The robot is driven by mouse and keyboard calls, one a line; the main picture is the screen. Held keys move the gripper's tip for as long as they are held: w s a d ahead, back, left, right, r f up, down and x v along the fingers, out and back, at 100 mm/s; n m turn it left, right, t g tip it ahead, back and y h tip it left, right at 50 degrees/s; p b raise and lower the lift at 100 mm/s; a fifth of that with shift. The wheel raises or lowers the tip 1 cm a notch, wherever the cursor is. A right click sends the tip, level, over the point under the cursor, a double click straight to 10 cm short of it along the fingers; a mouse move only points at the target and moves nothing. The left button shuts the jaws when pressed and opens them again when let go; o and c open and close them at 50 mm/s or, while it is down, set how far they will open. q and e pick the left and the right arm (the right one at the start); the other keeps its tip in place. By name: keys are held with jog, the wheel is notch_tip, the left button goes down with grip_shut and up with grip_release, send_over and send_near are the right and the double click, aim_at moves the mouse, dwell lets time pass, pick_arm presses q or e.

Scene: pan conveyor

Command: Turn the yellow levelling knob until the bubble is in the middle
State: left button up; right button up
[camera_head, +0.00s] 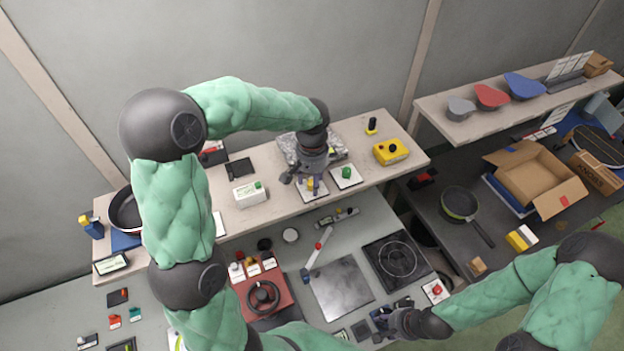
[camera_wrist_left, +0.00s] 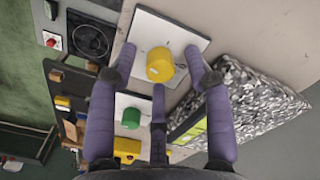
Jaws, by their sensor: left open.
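The yellow knob (camera_wrist_left: 160,65) stands on a white square plate (camera_wrist_left: 183,36) on the back shelf. In the head view, the knob (camera_head: 311,183) is partly hidden by my left gripper (camera_head: 313,186). My left gripper is open above it, pointing down; in the left wrist view its fingers spread around the knob with visible gaps at the sides. A speckled grey slab (camera_wrist_left: 255,100) lies beside the plate, with a dark-framed yellow-green vial (camera_wrist_left: 191,130) at its edge. I cannot make out the bubble. My right gripper (camera_head: 384,322) is low over the front counter, its fingers unclear.
A green knob (camera_head: 346,172) on another white plate (camera_head: 355,180) stands just right of the yellow one. A yellow box (camera_head: 391,152) sits further right on the shelf. A white box with a green button (camera_head: 249,194) is to the left. A hob (camera_head: 397,259) is in front.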

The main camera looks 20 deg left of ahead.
aim_at(312, 182)
pick_arm(q)
notch_tip(312, 182, up, 12)
dwell(0.6)
jog(key=shift+f, duration=0.1)
